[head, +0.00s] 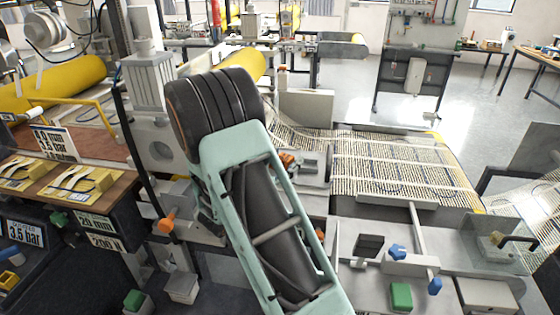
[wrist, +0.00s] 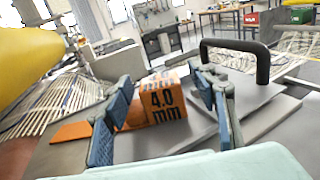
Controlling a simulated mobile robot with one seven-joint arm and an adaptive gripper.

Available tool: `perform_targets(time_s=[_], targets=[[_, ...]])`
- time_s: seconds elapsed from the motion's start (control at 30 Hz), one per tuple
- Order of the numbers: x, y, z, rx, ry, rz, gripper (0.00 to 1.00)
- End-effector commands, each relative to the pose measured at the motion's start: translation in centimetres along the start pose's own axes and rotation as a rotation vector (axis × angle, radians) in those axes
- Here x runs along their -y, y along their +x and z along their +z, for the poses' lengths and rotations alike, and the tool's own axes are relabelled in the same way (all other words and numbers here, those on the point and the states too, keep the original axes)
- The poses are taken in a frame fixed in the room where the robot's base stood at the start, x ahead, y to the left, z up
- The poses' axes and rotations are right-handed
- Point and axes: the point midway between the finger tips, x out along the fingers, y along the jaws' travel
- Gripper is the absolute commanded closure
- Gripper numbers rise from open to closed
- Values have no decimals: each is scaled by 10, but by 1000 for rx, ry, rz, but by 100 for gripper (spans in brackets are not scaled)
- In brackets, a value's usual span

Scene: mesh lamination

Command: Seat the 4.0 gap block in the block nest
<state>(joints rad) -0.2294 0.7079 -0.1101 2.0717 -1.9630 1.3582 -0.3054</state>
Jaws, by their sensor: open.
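The 4.0 gap block (wrist: 163,101) is orange with black "4.0 mm" lettering and shows in the middle of the wrist view. My gripper (wrist: 165,112) is open, with one blue finger on each side of the block in the picture. I cannot tell whether either finger touches it. In the head view my arm hides the gripper, and I cannot make out the block there. A dark square recess (head: 370,245) sits in the grey bench at lower right of the head view; I cannot tell whether it is the block nest.
A black handle (wrist: 262,58) on a grey plate stands to the right of the block. A flat orange strip (wrist: 72,132) lies left of it. Blue knobs (head: 398,251) and a green button (head: 401,295) stand on the bench. A mesh belt (head: 395,165) lies behind.

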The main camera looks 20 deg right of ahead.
Motion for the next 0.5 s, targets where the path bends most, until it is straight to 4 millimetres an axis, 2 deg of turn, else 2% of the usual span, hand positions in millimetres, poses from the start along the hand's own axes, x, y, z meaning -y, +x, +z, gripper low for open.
perform_targets(time_s=[0.27,0.5], targets=[[0,5,-1,-1,-1,1,47],[0,4,-1,-1,-1,1,72]])
